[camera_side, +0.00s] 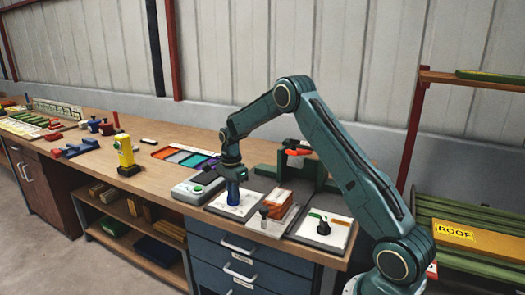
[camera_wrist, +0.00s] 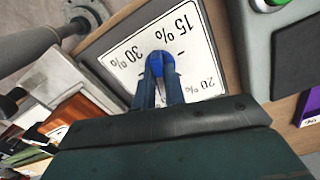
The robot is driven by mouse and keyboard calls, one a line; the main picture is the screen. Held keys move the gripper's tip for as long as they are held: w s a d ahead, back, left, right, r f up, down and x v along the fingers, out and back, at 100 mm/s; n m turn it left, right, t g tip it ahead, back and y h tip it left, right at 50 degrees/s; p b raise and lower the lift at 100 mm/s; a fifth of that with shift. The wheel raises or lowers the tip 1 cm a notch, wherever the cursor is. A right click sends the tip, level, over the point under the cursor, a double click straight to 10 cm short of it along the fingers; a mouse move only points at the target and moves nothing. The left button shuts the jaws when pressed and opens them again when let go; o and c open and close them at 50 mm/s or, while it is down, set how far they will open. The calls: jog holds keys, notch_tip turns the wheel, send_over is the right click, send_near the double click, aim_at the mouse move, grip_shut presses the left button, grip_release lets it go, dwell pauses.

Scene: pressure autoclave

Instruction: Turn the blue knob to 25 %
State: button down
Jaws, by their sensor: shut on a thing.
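The blue knob (camera_wrist: 160,61) stands on a white dial plate (camera_wrist: 112,65), and my gripper (camera_wrist: 158,76) is shut on it, one finger on each side. I can read 15 %, 30 % and 20 %; a 25 % label is not readable, and my gripper covers the plate's near part. The knob's pointer is hidden, so I cannot tell its setting. In the side view my gripper (camera_side: 235,184) points straight down at the blue knob (camera_side: 233,199) on its plate (camera_side: 222,209).
Right of the plate are a panel with a reddish-brown block (camera_side: 278,203) and a panel with a black and green handle (camera_side: 323,227). A grey box with a green button (camera_side: 197,189) stands close on the left. A yellow device (camera_side: 124,152) is farther left.

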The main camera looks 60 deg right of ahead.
jog(key=shift+r+m, duration=0.1)
jog(key=shift+m, duration=1.1)
jog(key=c, duration=1.5)
grip_release()
jog(key=shift+o, duration=0.2)
notch_tip(320, 180, up, 14)
